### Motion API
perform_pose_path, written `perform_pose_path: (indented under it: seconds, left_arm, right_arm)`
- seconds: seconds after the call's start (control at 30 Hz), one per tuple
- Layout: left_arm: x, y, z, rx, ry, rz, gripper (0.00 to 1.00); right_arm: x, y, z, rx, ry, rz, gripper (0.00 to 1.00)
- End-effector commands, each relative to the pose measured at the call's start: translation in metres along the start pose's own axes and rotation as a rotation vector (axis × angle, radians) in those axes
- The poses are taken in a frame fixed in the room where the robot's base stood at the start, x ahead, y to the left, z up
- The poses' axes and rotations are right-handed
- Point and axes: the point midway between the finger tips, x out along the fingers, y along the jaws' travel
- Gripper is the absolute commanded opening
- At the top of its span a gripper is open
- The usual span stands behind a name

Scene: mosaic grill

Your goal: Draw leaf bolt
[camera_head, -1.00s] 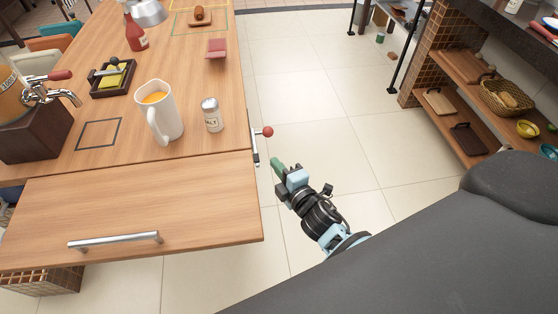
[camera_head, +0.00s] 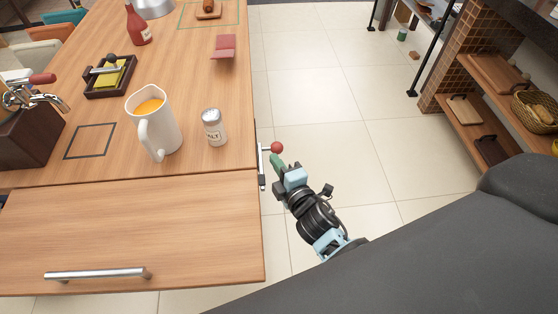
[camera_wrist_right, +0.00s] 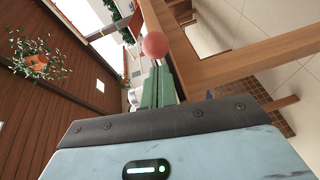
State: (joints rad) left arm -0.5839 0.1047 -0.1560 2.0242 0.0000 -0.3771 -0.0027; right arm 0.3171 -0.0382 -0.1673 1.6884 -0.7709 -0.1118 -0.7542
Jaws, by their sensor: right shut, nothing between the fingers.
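The leaf bolt (camera_head: 262,168) is a metal bar on the right side edge of the wooden table, by the seam where the leaf joins. It has a round red knob (camera_head: 277,148). The table leaf (camera_head: 130,225) with a metal bar handle (camera_head: 98,274) lies level with the tabletop. My right gripper (camera_head: 276,161) has green fingers and is right at the knob. In the right wrist view the red knob (camera_wrist_right: 155,45) stands just past the tips of the shut green fingers (camera_wrist_right: 156,85); I cannot tell whether they touch. My left gripper is not in view.
A white pitcher (camera_head: 158,135) with orange liquid and a salt shaker (camera_head: 213,128) stand on the tabletop near the seam. A butter tray (camera_head: 92,93), a ketchup bottle (camera_head: 137,27) and a drink dispenser (camera_head: 22,130) stand farther left. The tiled floor (camera_head: 330,90) right of the table is clear.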

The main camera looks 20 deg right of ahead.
Motion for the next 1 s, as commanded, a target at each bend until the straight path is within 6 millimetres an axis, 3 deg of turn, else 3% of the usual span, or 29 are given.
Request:
perform_pose_path:
  seconds: [0.67,0.77,1.0]
  left_arm:
    - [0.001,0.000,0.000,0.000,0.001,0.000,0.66]
    - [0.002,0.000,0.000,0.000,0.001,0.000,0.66]
    - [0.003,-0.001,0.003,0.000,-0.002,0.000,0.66]
  right_arm:
    - [0.000,-0.002,-0.003,0.000,-0.001,0.000,0.00]
    - [0.007,-0.001,0.000,-0.001,0.000,0.001,0.00]
    - [0.048,0.005,0.016,-0.004,-0.002,0.001,0.00]
